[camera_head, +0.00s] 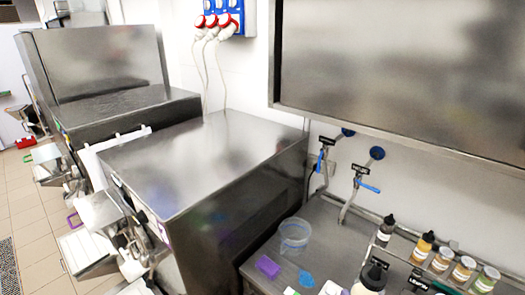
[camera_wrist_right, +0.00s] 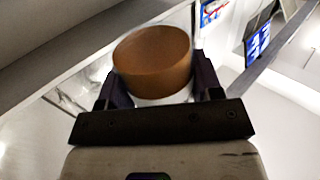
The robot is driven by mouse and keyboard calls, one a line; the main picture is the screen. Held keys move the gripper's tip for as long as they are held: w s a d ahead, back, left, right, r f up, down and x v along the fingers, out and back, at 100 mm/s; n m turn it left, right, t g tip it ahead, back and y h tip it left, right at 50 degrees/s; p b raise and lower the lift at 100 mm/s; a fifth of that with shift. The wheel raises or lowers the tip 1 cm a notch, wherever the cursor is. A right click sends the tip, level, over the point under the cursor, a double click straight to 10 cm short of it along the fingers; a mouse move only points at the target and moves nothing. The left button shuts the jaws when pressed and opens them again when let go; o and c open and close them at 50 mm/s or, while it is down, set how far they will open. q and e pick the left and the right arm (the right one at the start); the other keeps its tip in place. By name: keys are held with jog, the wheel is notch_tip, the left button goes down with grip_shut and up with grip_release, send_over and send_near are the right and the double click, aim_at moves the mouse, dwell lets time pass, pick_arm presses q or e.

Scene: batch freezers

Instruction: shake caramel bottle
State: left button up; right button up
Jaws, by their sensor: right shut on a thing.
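In the right wrist view my right gripper (camera_wrist_right: 162,84) is shut on a round brown thing with a pale band below, which looks like the caramel bottle (camera_wrist_right: 152,56). Its brown end points away from the gripper body, with one dark finger on each side. Its other end is hidden, and no label shows. I cannot make out this gripper or the held bottle in the head view. My left gripper is not in view.
A steel counter (camera_head: 330,240) holds a clear jug (camera_head: 295,236), a purple item (camera_head: 267,266), a black-capped bottle (camera_head: 370,281) and a rack of bottles and jars (camera_head: 463,270). Taps (camera_head: 360,183) stand behind. A steel freezer (camera_head: 200,165) fills the middle. A steel panel (camera_head: 410,70) hangs upper right.

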aim_at(377, 279)
notch_tip(377, 279, up, 2)
jog(key=shift+r+p, duration=0.2)
jog(key=shift+p, duration=0.4)
notch_tip(377, 279, up, 8)
jog(key=shift+w+f, duration=0.1)
notch_tip(377, 279, down, 7)
jog(key=shift+f, duration=0.1)
jog(key=shift+s+f, duration=0.2)
jog(key=shift+s, duration=0.05)
jog(key=r, duration=0.7)
jog(key=shift+w+r, duration=0.2)
jog(key=shift+w, duration=0.05)
jog(key=shift+f, duration=0.3)
notch_tip(377, 279, down, 6)
jog(key=shift+s+f, duration=0.25)
jog(key=shift+f, duration=0.25)
jog(key=shift+r, duration=0.2)
jog(key=shift+w, duration=0.25)
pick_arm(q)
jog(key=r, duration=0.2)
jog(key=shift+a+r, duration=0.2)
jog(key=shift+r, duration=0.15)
pick_arm(e)
jog(key=shift+s, duration=0.1)
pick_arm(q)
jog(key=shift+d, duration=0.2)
pick_arm(e)
jog(key=shift+r, duration=0.15)
